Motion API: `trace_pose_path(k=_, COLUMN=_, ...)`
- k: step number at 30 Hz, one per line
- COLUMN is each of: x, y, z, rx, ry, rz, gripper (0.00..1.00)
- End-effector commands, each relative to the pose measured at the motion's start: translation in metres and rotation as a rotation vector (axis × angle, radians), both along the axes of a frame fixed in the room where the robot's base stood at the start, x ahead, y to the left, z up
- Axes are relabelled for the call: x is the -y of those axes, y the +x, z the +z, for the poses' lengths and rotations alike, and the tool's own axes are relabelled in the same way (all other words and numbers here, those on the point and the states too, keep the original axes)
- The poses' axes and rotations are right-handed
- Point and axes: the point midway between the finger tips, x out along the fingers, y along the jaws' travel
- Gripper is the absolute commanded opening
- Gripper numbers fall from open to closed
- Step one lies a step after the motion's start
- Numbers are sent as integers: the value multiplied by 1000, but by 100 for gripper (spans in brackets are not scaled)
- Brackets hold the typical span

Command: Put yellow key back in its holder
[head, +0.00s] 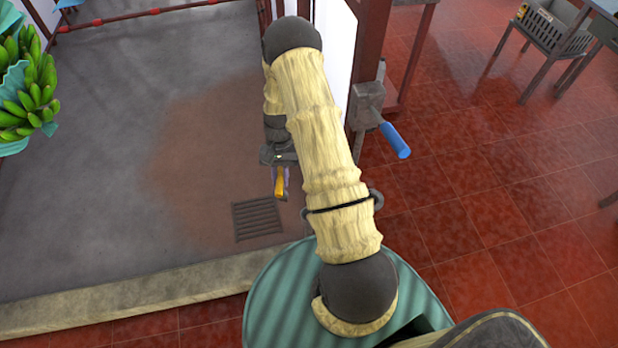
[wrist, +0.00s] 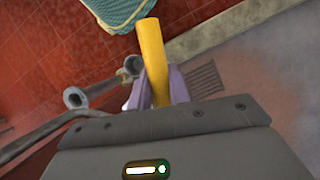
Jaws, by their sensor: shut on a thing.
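My gripper (wrist: 158,100) is shut on the yellow key (wrist: 152,50), which stands out between its purple fingertips in the wrist view. In the head view the yellow key (head: 280,184) hangs below my gripper (head: 279,172), left of my arm, over the grey floor near a drain grate. My forearm hides part of the wrist. I cannot make out the key's holder in either view.
A grey metal box with a blue-handled crank (head: 396,140) is on the post right of my arm. Green bunches (head: 28,90) hang at the far left. A drain grate (head: 257,218) and a raised kerb (head: 130,301) lie below. The grey floor is mostly clear.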

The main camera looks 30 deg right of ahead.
Motion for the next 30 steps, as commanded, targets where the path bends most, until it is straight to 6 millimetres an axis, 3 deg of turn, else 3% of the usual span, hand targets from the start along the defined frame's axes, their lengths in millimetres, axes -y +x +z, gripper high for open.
trace_pose_path(k=1, x=14, y=-15, z=8, rx=-8, ry=0, rz=-111, gripper=0)
trace_pose_path(k=4, x=37, y=-38, z=5, rx=-7, ry=0, rz=-305, gripper=0)
trace_pose_path(k=9, x=60, y=-61, z=0, rx=-1, ry=2, rz=-488, gripper=0)
trace_pose_path(k=23, x=63, y=-64, z=-4, rx=1, ry=1, rz=-514, gripper=0)
trace_pose_path(k=30, x=64, y=-64, z=-18, rx=0, ry=2, rz=-514, gripper=0)
